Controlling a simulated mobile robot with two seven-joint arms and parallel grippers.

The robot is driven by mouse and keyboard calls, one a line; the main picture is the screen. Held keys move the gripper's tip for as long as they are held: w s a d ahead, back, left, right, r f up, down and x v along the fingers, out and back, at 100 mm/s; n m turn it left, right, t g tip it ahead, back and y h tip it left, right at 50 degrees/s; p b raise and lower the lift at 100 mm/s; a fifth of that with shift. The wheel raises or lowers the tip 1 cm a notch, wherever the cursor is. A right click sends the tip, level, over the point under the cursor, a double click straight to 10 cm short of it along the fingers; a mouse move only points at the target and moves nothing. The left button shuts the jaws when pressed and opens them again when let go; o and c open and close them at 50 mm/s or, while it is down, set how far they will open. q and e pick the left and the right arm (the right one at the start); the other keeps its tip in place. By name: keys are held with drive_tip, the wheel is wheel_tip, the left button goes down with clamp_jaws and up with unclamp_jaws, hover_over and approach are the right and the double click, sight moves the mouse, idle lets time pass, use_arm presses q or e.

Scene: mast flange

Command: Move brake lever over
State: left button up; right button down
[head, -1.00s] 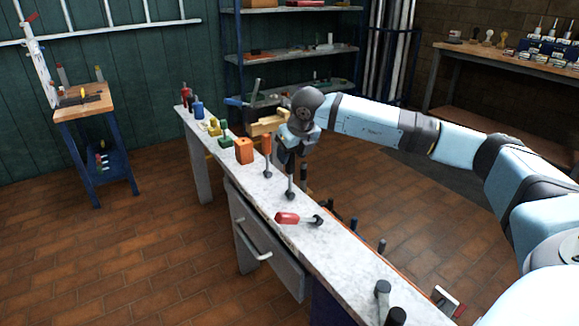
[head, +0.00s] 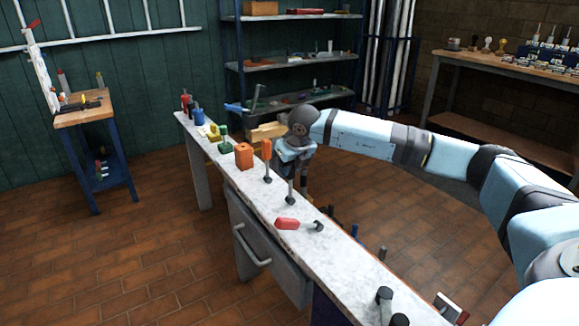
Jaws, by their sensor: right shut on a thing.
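A narrow pale bench top (head: 335,262) carries a row of levers and blocks. My right gripper (head: 292,172) is over the bench's right edge, fingers down, shut at the top of an upright grey lever (head: 291,190). The wrist hides the lever's upper part. An orange-handled lever (head: 266,150) stands just left of it. A red-handled lever (head: 287,224) lies nearly flat, nearer to me. I cannot tell from its look which lever is the brake lever. My left gripper is out of view.
An orange block (head: 244,156), a green piece (head: 223,137) and blue and red pieces stand farther along the bench. Two dark knobs (head: 384,297) stand at the near end. Shelves (head: 290,59) are behind; a side table (head: 83,112) is at left.

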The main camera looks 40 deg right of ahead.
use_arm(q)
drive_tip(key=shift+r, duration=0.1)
use_arm(e)
drive_tip(key=shift+a, duration=0.1)
use_arm(q)
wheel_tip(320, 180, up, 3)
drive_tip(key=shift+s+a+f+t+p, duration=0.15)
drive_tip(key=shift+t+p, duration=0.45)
drive_tip(key=shift+p, duration=0.4)
use_arm(e)
drive_tip(key=a+f+n+h, duration=0.1)
drive_tip(key=a+f+h, duration=0.1)
drive_tip(key=a+h, duration=0.4)
drive_tip(key=shift+w+a+h, duration=0.15)
drive_tip(key=shift+w+h, duration=0.2)
drive_tip(key=shift+h, duration=0.05)
drive_tip(key=c, duration=0.9)
unclamp_jaws()
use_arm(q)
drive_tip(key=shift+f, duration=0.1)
